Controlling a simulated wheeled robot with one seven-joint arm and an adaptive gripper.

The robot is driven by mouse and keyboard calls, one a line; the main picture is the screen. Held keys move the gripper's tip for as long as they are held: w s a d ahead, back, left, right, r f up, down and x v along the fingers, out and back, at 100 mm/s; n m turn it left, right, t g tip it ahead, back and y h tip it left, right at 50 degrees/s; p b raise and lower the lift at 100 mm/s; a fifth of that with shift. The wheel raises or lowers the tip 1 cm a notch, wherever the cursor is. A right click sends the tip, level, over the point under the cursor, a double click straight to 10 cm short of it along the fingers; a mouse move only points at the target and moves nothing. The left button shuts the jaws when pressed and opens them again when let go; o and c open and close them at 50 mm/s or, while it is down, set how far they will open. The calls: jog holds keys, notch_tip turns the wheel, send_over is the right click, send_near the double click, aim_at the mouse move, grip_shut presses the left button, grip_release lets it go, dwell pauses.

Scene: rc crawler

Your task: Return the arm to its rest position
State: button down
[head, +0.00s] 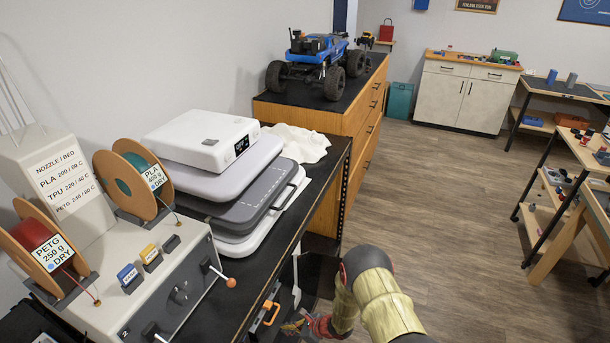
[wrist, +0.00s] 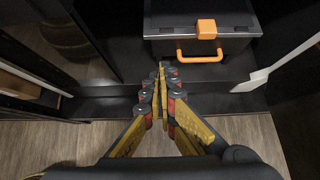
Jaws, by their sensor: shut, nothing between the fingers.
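My arm (head: 378,300) shows at the bottom centre of the head view, bent beside the front edge of the black bench. My gripper (wrist: 163,70) points away from the camera in the wrist view, its yellow and black fingers together with nothing held. In the head view only part of the gripper (head: 308,325) shows, low by the bench front. In the wrist view a dark case (wrist: 172,22) with an orange handle (wrist: 200,56) lies beyond the fingertips; I cannot tell the gap.
A white flat-bladed tool (wrist: 262,78) is right of the fingers. A blue crawler (head: 318,48) stands on a wooden cabinet (head: 325,120).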

jog(key=s+n+g, duration=0.3)
jog(key=s+n, duration=0.1)
jog(key=s, duration=0.5)
jog(key=s+r+n+g, duration=0.3)
jog(key=s+r+n, duration=0.2)
jog(key=r, duration=0.4)
jog(key=s+d+r+n+t+h, duration=0.2)
jog(key=d+r, duration=0.7)
jog(key=r, duration=0.8)
jog(key=s+d+r+n+t+h, duration=0.3)
jog(key=s+d+r+n, duration=0.3)
jog(key=r, duration=1.1)
jog(key=s+d+r+n+t+h, duration=0.3)
jog(key=s+d+r+n, duration=0.2)
jog(key=d+r, duration=0.8)
notch_tip(320, 180, up, 5)
jog(key=shift+s+d+f+h, duration=0.15)
jog(key=shift+s+d+h, duration=0.2)
jog(key=shift+s, duration=0.7)
